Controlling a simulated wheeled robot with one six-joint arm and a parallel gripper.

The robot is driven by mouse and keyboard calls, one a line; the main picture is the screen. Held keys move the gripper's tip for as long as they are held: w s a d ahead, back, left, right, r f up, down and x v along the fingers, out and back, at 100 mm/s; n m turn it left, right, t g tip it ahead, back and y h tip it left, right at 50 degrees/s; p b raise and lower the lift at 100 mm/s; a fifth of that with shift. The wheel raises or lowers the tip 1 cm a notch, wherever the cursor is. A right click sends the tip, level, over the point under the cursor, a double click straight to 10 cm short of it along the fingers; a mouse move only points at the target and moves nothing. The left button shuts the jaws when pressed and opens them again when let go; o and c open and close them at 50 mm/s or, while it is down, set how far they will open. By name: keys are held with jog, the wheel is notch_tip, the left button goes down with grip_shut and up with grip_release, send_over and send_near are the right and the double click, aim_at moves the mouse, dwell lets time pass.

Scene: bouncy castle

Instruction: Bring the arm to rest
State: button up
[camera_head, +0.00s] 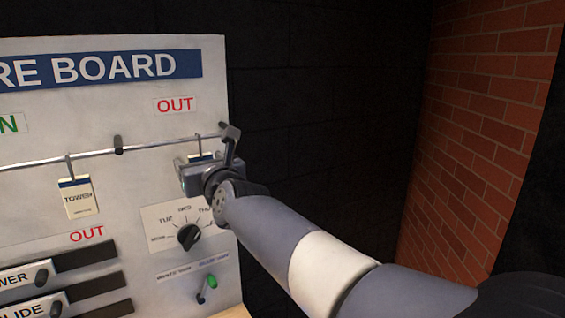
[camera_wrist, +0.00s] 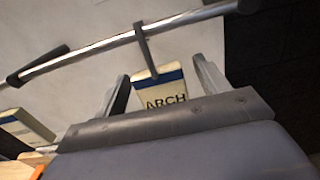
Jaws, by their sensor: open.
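My arm reaches from the lower right to the board in the head view, with my gripper (camera_head: 196,170) at the right end of the metal rail (camera_head: 95,152). In the wrist view my gripper (camera_wrist: 163,84) is open, one finger on each side of a tag marked ARCH (camera_wrist: 166,92). The tag hangs by a hook from the rail (camera_wrist: 110,42). I cannot tell whether the fingers touch it. In the head view my gripper hides most of this tag, and only a bit of its top (camera_head: 201,156) shows.
The white board (camera_head: 110,105) stands close in front. A TOWER tag (camera_head: 77,197) hangs to the left, past a dark stop (camera_head: 118,144) on the rail. A dial (camera_head: 188,236) and green-tipped switch (camera_head: 209,287) sit below my gripper. A brick wall (camera_head: 480,140) is at right.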

jog(key=shift+r, duration=0.25)
jog(key=shift+f, duration=0.2)
